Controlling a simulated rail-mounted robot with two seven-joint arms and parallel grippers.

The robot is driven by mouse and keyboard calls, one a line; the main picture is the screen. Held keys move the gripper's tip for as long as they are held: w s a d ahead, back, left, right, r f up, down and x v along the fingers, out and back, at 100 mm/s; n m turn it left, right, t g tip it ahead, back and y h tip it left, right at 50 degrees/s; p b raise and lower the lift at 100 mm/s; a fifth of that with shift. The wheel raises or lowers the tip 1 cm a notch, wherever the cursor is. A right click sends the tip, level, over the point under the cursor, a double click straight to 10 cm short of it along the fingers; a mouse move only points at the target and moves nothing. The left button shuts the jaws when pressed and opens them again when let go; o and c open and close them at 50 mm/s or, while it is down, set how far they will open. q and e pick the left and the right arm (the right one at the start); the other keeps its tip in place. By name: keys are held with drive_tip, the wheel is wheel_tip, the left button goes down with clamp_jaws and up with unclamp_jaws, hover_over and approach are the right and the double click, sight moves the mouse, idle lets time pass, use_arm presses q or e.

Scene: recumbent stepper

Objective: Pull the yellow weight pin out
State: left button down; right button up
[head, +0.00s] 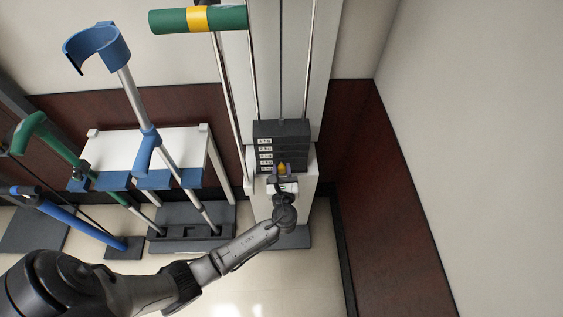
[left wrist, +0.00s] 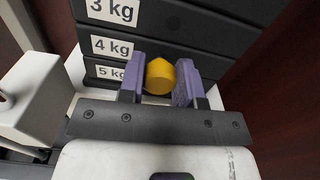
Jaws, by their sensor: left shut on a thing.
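The yellow weight pin (left wrist: 159,76) shows as a round yellow knob at the front of the weight stack (left wrist: 185,30), close to the plate labelled 5 kg. Its shaft is hidden. My left gripper (left wrist: 160,82) has its purple fingers on either side of the knob and is shut on it. In the head view the pin (head: 282,168) is a small yellow spot at the low front of the dark stack (head: 281,130), with my left gripper (head: 282,172) at it. My right gripper is not in view.
A rack with blue and green crutches (head: 150,140) stands to the left of the stack. A green and yellow roller (head: 198,19) is above. A dark red wall panel (head: 350,130) is to the right. Metal guide rods rise from the stack.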

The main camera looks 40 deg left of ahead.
use_arm(q)
drive_tip(key=shift+s+d+p, duration=0.35)
drive_tip(key=shift+s+d, duration=0.15)
idle(0.8)
drive_tip(key=shift+p+v, duration=0.8)
drive_tip(key=shift+v, duration=1.3)
drive_tip(key=p+v, duration=0.1)
drive_tip(key=v, duration=0.2)
drive_tip(key=shift+r, duration=0.1)
